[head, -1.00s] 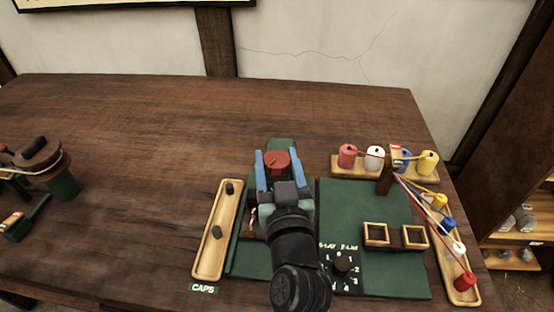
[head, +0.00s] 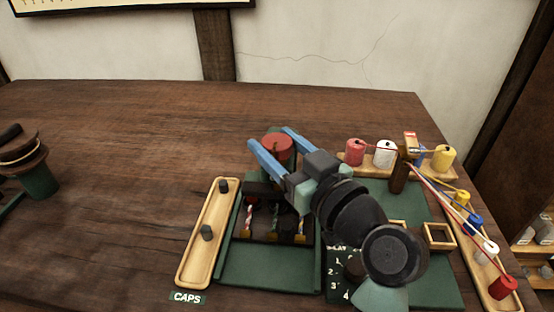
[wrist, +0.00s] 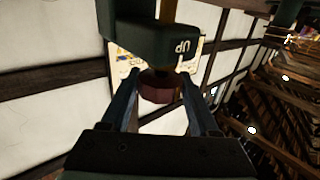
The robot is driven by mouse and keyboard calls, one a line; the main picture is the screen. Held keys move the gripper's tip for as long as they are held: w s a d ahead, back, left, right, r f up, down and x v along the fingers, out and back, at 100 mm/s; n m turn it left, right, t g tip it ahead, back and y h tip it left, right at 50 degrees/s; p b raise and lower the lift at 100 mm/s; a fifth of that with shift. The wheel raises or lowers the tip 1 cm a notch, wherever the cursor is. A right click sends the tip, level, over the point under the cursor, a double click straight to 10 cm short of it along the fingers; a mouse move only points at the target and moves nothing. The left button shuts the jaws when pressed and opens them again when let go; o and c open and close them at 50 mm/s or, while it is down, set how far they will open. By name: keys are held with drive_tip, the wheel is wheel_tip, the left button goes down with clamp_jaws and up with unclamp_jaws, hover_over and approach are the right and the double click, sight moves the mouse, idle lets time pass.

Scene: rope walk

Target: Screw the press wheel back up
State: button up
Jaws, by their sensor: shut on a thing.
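The red press wheel (head: 277,149) sits at the back of the green press board, between the blue fingers of my gripper (head: 270,139). My gripper is shut on it, reaching in slantwise from the right front. In the wrist view the wheel (wrist: 160,86) shows dark red between the fingertips, close to a dark green block (wrist: 150,38) marked "UP". Below the wheel a dark bar of the press (head: 262,190) lies over several coloured rope strands (head: 273,222). My arm hides part of the board's right side.
A wooden caps tray (head: 190,262) with dark caps stands left of the board. Spools of red, white, blue and yellow (head: 384,153) stand at the back right, with cords running to a right-hand rack. A winding device (head: 38,180) stands far left. The table between is clear.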

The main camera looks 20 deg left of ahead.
drive_tip(key=shift+f+n+g+y+b, duration=0.1)
drive_tip(key=shift+n+g+y+b, duration=0.3)
drive_tip(key=shift+n+g+b, duration=0.15)
drive_tip(key=shift+g, duration=0.25)
drive_tip(key=o, duration=1.4)
drive_tip(key=shift+c, duration=0.2)
drive_tip(key=v, duration=1.3)
drive_tip(key=shift+p, duration=0.45)
drive_tip(key=shift+a, duration=0.1)
